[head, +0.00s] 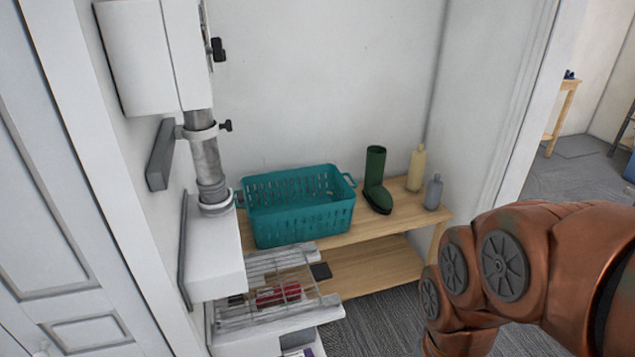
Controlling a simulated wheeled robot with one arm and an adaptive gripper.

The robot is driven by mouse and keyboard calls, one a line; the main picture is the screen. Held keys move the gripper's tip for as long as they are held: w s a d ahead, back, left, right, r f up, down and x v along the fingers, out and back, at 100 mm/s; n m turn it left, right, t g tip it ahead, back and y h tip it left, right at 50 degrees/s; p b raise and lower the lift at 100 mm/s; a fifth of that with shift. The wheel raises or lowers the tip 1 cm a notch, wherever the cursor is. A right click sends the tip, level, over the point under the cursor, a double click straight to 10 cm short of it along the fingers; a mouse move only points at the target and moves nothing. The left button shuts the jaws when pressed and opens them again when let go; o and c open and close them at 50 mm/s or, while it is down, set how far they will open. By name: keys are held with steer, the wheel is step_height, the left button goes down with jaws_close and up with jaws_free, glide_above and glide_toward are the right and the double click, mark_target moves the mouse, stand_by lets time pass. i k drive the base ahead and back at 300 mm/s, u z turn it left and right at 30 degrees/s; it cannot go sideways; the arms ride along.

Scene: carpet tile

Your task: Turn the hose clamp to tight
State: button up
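A grey pipe (207,160) runs down from a white box (142,55) to a white stand at the left of the head view. A light clamp band (199,132) goes around the pipe, with a small black knob (226,126) sticking out to its right. A second black knob (217,49) sits higher, on the right side of the white box. I cannot tell from here how tight the clamp is. My copper-coloured arm fills the lower right, well apart from the clamp. My gripper is not in view.
A wooden bench (372,232) against the wall holds a teal basket (300,222), a green boot (376,178), a yellow bottle (416,170) and a grey bottle (433,193). An open wire rack (280,262) juts out below the pipe. Carpet (372,325) shows in front of the bench.

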mark_target(240, 197)
steer(key=z, duration=0.55)
steer(key=i, duration=1.15)
steer(key=u, duration=0.65)
steer(key=k, duration=0.55)
steer(key=u, duration=1.05)
steer(key=i, duration=0.5)
